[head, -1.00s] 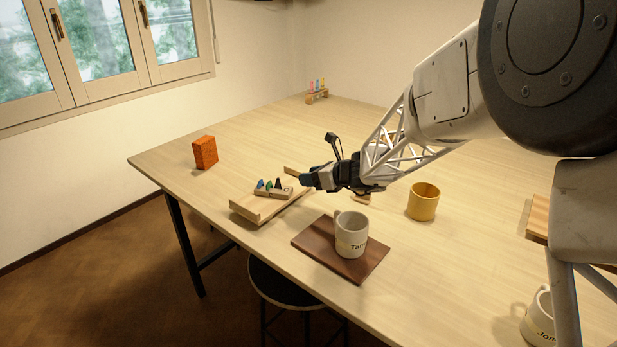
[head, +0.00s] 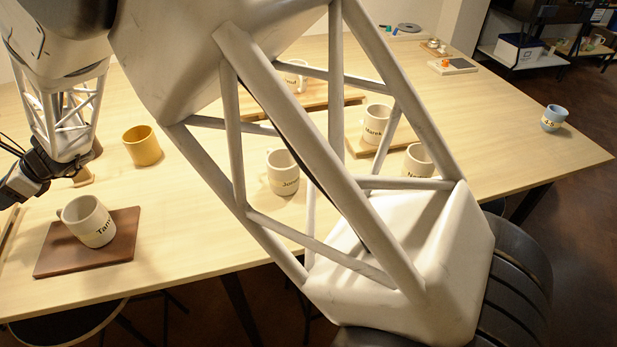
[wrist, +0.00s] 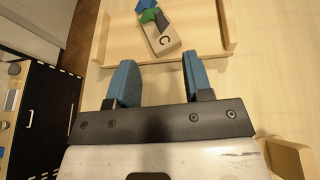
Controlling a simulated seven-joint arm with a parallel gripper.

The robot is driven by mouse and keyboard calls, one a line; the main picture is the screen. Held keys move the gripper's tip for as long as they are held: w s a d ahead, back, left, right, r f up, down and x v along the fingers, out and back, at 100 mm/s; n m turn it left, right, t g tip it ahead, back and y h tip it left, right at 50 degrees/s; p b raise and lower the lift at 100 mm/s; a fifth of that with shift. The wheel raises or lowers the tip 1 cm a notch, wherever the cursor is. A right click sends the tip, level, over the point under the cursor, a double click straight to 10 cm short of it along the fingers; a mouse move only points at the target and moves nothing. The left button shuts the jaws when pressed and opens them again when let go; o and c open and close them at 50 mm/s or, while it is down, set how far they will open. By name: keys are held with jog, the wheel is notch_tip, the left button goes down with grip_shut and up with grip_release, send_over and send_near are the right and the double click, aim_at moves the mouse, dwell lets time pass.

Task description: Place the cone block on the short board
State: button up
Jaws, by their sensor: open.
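The cone block (wrist: 168,42), a pale block marked "C" with blue, green and dark cones, sits tilted on a light wooden board with raised side rails (wrist: 103,38) in the wrist view. The head view does not show the block. My gripper (wrist: 158,60) is open and empty, its blue fingers just short of the block and pointing towards it. In the head view my gripper (head: 14,190) is at the left edge, partly cut off. Several boards are in view; I cannot tell which is the short one. A dark brown board (head: 60,262) bears a mug (head: 90,222).
A yellow cup (head: 142,146) stands behind the dark board. Other mugs (head: 283,180) stand in the middle, some on wooden boards (head: 362,147), partly behind my arm. A blue mug (head: 553,117) is near the right corner. A wooden piece (wrist: 290,157) lies right of my gripper.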

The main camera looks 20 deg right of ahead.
jog(key=s+d+r+n+t+h, duration=0.1)
jog(key=s+d+r+n+h, duration=0.15)
jog(key=d, duration=0.85)
jog(key=s+d+r+n+h, duration=0.1)
jog(key=d+r+n, duration=0.25)
jog(key=d, duration=0.85)
jog(key=s+d+r+n+t+h, duration=0.1)
jog(key=d+r+n, duration=0.25)
jog(key=d, duration=0.75)
jog(key=s+d+n+h, duration=0.2)
jog(key=s+d, duration=0.5)
jog(key=d, duration=0.4)
jog(key=s+d+n+t+h, duration=0.1)
jog(key=s+d+n+h, duration=0.2)
jog(key=s+d, duration=0.5)
jog(key=s+d+n+t+h, duration=0.1)
jog(key=s+d+h, duration=0.3)
jog(key=d, duration=1.1)
jog(key=s+n, duration=0.1)
jog(key=s, duration=0.2)
jog(key=shift+s+d+f+n, duration=0.15)
jog(key=shift+s+f+n, duration=0.05)
jog(key=shift+f+n, duration=0.15)
